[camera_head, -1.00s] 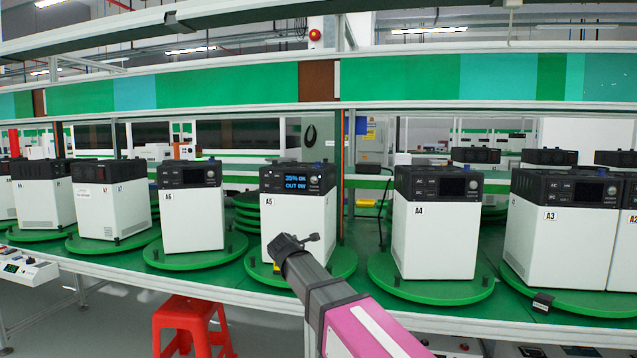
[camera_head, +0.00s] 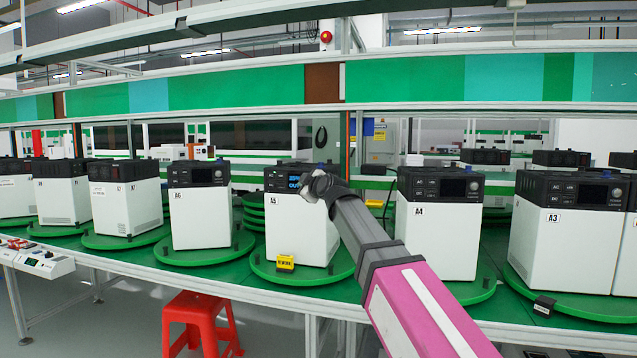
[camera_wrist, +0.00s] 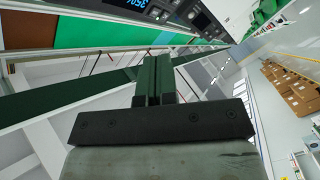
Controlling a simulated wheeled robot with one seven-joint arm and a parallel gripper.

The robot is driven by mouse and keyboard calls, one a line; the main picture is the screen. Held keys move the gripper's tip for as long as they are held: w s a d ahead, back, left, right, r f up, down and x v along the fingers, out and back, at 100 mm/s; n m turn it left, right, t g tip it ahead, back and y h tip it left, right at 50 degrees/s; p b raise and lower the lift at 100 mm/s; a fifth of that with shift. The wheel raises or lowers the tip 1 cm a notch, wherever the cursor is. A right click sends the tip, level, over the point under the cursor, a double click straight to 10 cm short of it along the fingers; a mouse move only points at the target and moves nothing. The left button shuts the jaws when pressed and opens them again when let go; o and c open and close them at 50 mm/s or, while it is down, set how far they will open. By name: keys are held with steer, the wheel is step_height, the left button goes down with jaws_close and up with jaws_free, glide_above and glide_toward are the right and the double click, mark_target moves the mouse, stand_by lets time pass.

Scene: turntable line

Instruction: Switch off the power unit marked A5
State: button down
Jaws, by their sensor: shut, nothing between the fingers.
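The power unit marked A5 (camera_head: 292,228) is a white box with a black top panel, standing on a round green turntable (camera_head: 325,277). Its blue display is lit and partly hidden behind my gripper (camera_head: 318,183). My gripper is at the height of the top panel, in front of its right part; I cannot tell whether it touches. In the wrist view the fingers (camera_wrist: 155,88) are together and empty, and the lit display (camera_wrist: 132,3) and panel show at the top edge. The panel's right-hand controls are hidden in the head view.
Unit A6 (camera_head: 197,217) stands to the left and unit A4 (camera_head: 432,240) to the right, each on a green turntable. A yellow tag (camera_head: 286,262) is at the foot of A5. A red stool (camera_head: 200,320) is below the table. A shelf beam runs above.

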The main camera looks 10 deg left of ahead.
steer(key=shift+r, duration=0.1)
stand_by(0.3)
steer(key=w, duration=0.8)
steer(key=shift+w+d, duration=0.4)
stand_by(1.8)
steer(key=shift+w, duration=0.4)
steer(key=shift+w, duration=0.35)
stand_by(0.6)
steer(key=shift+s, duration=0.8)
